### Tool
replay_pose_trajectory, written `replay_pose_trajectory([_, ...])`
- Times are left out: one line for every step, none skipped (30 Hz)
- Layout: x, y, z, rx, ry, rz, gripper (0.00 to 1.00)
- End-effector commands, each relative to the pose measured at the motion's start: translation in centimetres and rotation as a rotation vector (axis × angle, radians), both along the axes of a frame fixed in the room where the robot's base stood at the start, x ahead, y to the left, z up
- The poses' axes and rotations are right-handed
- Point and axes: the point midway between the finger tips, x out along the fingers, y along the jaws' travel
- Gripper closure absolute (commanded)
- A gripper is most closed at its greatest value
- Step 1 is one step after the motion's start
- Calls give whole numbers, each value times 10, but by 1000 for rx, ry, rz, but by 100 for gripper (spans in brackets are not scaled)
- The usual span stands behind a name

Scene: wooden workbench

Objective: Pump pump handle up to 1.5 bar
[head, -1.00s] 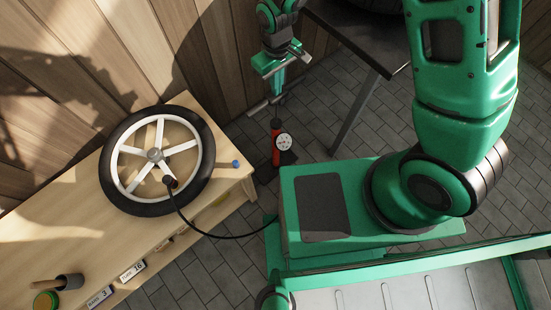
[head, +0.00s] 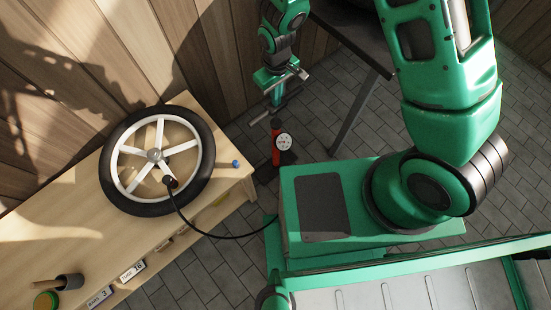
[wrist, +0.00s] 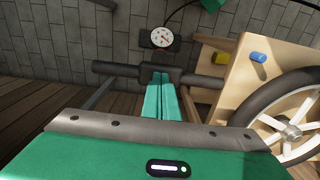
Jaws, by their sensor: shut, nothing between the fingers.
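The pump stands on the floor beyond the bench end, with a red barrel (head: 276,155) and a white round gauge (head: 283,141) whose reading is too small to tell. Its dark T-shaped pump handle (head: 258,119) sits above the barrel; in the wrist view the handle (wrist: 112,67) runs across the picture. My gripper (head: 275,106) is shut and empty, directly over the handle's middle. In the wrist view its green fingers (wrist: 161,78) meet the handle's centre, seemingly touching from above, not around it. The gauge (wrist: 162,37) shows beyond the handle there.
A spoked wheel (head: 122,189) lies on the wooden bench (head: 60,232), joined to a black hose (head: 205,234). A blue peg (head: 236,163) is at the bench end. A dark table (head: 365,43) stands right of the pump, against the plank wall (head: 110,60).

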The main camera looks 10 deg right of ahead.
Motion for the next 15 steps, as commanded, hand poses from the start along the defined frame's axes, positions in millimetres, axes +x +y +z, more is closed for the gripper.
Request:
replay_pose_trajectory([-1, 0, -4, -1, 2, 0, 100])
replay_pose_trajectory([-1, -1, -6, -2, 2, 0, 100])
replay_pose_trajectory([-1, -1, -8, -2, 2, 0, 100])
replay_pose_trajectory([-1, -1, -10, -2, 2, 0, 100])
replay_pose_trajectory([-1, -1, -12, -2, 2, 0, 100])
replay_pose_trajectory([-1, 0, -14, -2, 2, 0, 100])
replay_pose_trajectory([-1, 0, -16, -2, 2, 0, 100])
replay_pose_trajectory([-1, 0, -18, -2, 2, 0, 100])
replay_pose_trajectory([-1, 0, -20, -2, 2, 0, 100])
replay_pose_trajectory([-1, 0, -22, -2, 2, 0, 100])
replay_pose_trajectory([-1, 0, -24, -2, 3, 0, 100])
replay_pose_trajectory([-1, 0, -26, -2, 3, 1, 100])
replay_pose_trajectory([-1, 0, -28, -2, 3, 1, 100])
replay_pose_trajectory([-1, 0, -30, -1, 4, 1, 100])
replay_pose_trajectory([-2, 0, -32, -1, 4, 1, 100])
